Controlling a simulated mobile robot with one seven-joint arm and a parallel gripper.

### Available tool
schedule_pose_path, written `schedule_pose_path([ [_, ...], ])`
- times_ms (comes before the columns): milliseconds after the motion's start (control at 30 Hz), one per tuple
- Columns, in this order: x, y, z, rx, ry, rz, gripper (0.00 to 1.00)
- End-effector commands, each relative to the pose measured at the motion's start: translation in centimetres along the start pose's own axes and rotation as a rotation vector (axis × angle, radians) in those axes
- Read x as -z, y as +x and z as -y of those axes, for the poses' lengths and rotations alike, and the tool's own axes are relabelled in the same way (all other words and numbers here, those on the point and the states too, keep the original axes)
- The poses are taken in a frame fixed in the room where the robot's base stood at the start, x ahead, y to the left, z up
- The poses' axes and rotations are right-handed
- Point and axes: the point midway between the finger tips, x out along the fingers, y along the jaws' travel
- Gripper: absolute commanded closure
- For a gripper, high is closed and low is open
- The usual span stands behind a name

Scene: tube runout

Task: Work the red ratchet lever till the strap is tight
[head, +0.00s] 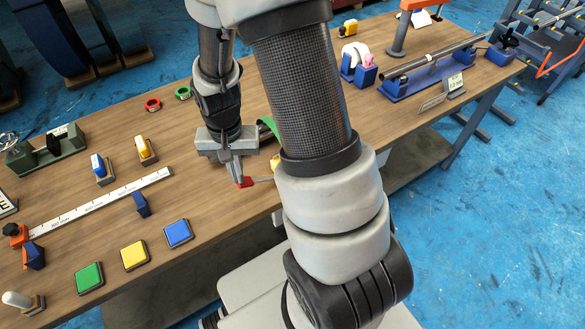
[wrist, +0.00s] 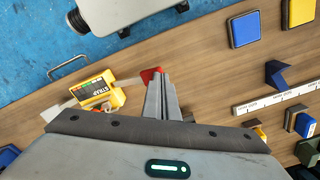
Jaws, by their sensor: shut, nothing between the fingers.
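The red lever grip (wrist: 150,74) sits at the end of a thin metal arm that runs from a yellow ratchet unit (wrist: 98,92) marked STRAP, with a coloured gauge. The red grip also shows in the head view (head: 246,182), at my fingertips. My gripper (wrist: 158,82) is shut with nothing between its fingers. Its tips are right beside or against the red grip; I cannot tell if they touch. In the head view, my arm hides most of the yellow unit. A piece of green strap (head: 268,126) shows behind my gripper.
Blue (head: 177,233), yellow (head: 134,255) and green (head: 88,277) pads lie near the table's front edge. A white ruler strip (head: 100,202) and a dark blue wedge (head: 141,204) lie left of my gripper. Red and green rings (head: 183,93) lie farther back. Wood around the gripper is mostly clear.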

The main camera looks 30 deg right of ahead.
Motion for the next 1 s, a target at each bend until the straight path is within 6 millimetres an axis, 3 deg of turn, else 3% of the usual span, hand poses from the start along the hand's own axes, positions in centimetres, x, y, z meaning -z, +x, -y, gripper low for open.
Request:
schedule_pose_path([
  [400, 0.0, 3.3, -0.1, -0.001, 0.002, 0.0, 1.0],
  [633, 0.0, 2.0, -0.1, -0.001, 0.001, -0.001, 1.0],
  [1000, 0.1, -2.5, -0.1, -0.001, 0.0, -0.001, 1.0],
])
